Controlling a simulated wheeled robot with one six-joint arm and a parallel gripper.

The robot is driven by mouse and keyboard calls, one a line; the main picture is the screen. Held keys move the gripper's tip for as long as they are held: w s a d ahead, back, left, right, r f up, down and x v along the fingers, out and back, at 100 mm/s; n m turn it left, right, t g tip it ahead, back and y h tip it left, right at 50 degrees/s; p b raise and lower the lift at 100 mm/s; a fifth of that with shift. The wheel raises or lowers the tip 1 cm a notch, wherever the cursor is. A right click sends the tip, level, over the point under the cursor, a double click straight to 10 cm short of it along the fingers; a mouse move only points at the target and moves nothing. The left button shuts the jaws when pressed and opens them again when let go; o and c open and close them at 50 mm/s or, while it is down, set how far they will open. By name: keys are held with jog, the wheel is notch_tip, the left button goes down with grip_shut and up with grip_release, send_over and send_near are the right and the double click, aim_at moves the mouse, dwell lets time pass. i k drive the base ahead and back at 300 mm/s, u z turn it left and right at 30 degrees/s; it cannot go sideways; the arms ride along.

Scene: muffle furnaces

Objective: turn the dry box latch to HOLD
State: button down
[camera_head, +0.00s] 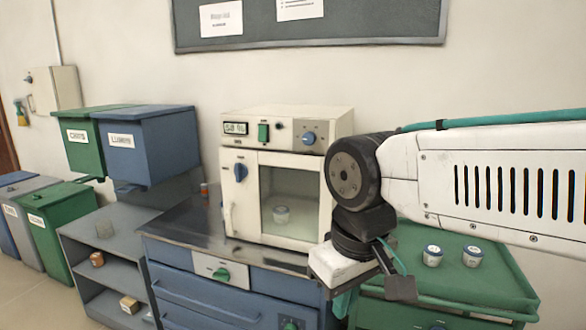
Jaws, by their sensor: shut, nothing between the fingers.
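A white box with a glass door (292,160) stands on the bench; I take it as the dry box. A blue turn latch (241,172) sits at the upper left of its door, above a pale handle. I cannot read any HOLD mark by the latch. My gripper (398,284) is shut and empty, low in front of the box's right side and well apart from the latch. My arm hides part of the box's right edge.
The box's top panel has a display, a green switch (263,132) and a blue knob (308,138). A green cart (470,285) with two jars stands right. The blue bench (200,295) has a green drawer knob. Shelves and bins stand left. Bench top left of the box is mostly clear.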

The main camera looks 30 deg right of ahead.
aim_at(241, 171)
jog(key=u, duration=0.3)
jog(key=k, duration=1.1)
jog(key=z, duration=0.7)
jog(key=i, duration=1.3)
jog(key=u, duration=0.55)
jog(key=i, duration=0.5)
jog(key=u, duration=0.45)
